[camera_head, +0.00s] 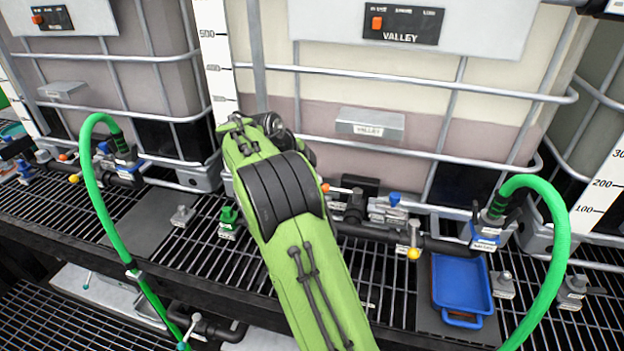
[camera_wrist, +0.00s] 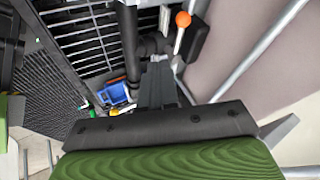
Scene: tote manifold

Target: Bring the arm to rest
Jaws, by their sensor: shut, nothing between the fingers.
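My arm, in a green cover with a black joint band, reaches up through the middle of the head view toward the caged tank labelled VALLEY (camera_head: 400,90). Its far end hides my gripper's fingertips there. In the wrist view my gripper (camera_wrist: 158,72) shows as dark fingers close together, shut and empty. The fingers point toward a dark pipe (camera_wrist: 130,45) and an orange-knobbed valve handle (camera_wrist: 183,20). I cannot tell whether they touch anything.
Green hoses (camera_head: 92,190) arch at left and right (camera_head: 560,240). A blue tray (camera_head: 461,285) sits on the black grating (camera_head: 375,265). Valves with yellow (camera_head: 413,253) and blue knobs line the tank's foot. A second caged tank (camera_head: 110,60) stands at left.

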